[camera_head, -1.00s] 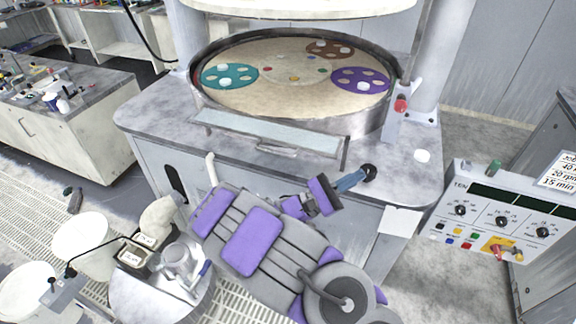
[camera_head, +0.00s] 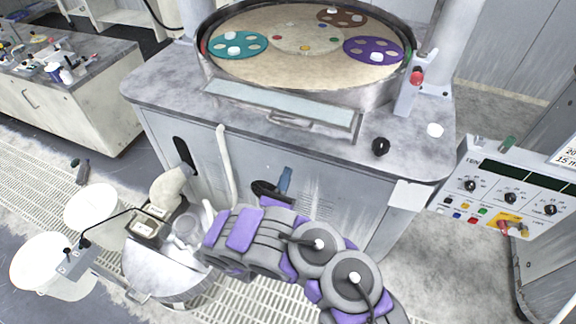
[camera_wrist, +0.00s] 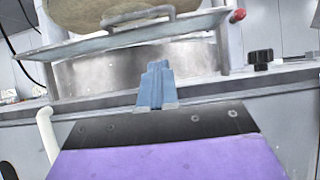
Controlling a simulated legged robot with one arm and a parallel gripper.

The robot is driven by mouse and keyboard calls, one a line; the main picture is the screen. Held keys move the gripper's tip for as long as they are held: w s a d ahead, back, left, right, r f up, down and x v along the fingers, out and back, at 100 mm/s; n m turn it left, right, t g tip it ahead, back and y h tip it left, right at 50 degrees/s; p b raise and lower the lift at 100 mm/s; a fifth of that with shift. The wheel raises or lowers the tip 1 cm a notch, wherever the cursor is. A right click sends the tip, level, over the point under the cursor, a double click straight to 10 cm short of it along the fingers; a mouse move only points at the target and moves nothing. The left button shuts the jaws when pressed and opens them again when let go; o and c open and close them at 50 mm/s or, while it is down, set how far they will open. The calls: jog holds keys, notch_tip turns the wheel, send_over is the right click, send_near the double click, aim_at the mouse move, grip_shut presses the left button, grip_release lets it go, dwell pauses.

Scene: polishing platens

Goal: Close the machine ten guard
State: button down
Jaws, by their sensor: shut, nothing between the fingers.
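The guard (camera_head: 280,105) is a pale translucent panel in a grey frame. It leans outward, nearly flat, at the front of the round polishing basin (camera_head: 350,97), with a handle (camera_head: 290,119) along its front edge. In the wrist view, the guard (camera_wrist: 190,24) is above my fingers, seen almost edge-on, with its handle (camera_wrist: 138,16). My gripper (camera_head: 286,178) has blue fingers, shut and empty, in front of the cabinet face and below the guard. The fingers also show in the wrist view (camera_wrist: 157,85); they appear apart from the guard. The control panel (camera_head: 490,190) reads TEN.
A black knob (camera_head: 381,147), a white button (camera_head: 435,130) and a red knob (camera_head: 416,78) are on the deck to the right. A white pipe (camera_head: 226,165) rises left of my gripper. A drum with a jug (camera_head: 187,229) stands at lower left.

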jog(key=w+d+r+b, duration=0.2)
jog(key=w+r, duration=0.5)
jog(key=r, duration=0.1)
jog(key=shift+w+d+r, duration=0.15)
jog(key=shift+w, duration=0.05)
dwell(0.3)
